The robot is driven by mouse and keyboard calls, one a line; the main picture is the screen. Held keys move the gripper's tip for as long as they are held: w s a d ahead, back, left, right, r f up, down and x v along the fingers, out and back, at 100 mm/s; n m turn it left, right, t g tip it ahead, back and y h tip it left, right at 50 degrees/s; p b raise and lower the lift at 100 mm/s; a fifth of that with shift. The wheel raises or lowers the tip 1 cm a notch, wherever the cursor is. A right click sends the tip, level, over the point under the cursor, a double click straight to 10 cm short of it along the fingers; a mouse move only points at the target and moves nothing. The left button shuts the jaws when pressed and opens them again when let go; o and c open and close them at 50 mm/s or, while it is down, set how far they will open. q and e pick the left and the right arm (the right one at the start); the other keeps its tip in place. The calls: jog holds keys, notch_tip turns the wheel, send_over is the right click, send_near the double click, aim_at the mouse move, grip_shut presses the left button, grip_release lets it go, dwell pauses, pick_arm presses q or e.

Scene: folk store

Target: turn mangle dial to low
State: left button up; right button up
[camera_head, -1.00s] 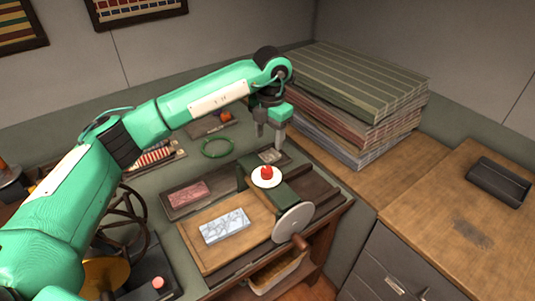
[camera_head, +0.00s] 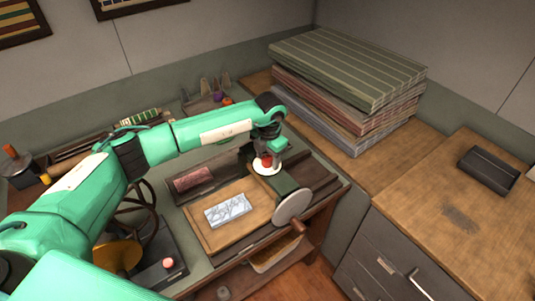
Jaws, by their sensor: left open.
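The mangle (camera_head: 287,183) is a dark green frame across a bench bed, with a pale round crank wheel (camera_head: 293,207) at its near end. On top of the frame is the dial, a white disc (camera_head: 262,171) with a red knob (camera_head: 265,160). My left gripper (camera_head: 267,160) is open and points down at the red knob. Its fingers are right at the knob and partly hide it. I cannot tell whether they touch it. The dial's marks are too small to read. My right gripper is not in view.
A wooden board (camera_head: 253,219) with a pale patterned block (camera_head: 228,209) lies in front of the mangle. A tall stack of striped cloth (camera_head: 345,65) stands behind on the right. A dark tray (camera_head: 488,170) sits on the right counter. My left arm spans the bench's left side.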

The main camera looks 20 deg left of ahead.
pick_arm(q)
jog(key=shift+w+f, duration=0.1)
jog(key=c, duration=1)
jog(key=shift+o, duration=0.2)
jog(key=shift+f+b, duration=0.1)
jog(key=shift+b, duration=0.55)
jog(key=m+b, duration=1.2)
jog(key=b, duration=0.4)
jog(key=shift+a+f+h+b, duration=0.1)
jog(key=shift+h+b, duration=0.2)
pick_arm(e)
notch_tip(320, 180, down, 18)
pick_arm(q)
jog(key=m+b, duration=0.2)
jog(key=shift+m, duration=0.3)
jog(key=shift+r+m+b, duration=0.2)
jog(key=shift+m+b, duration=0.85)
jog(key=shift+m, duration=0.45)
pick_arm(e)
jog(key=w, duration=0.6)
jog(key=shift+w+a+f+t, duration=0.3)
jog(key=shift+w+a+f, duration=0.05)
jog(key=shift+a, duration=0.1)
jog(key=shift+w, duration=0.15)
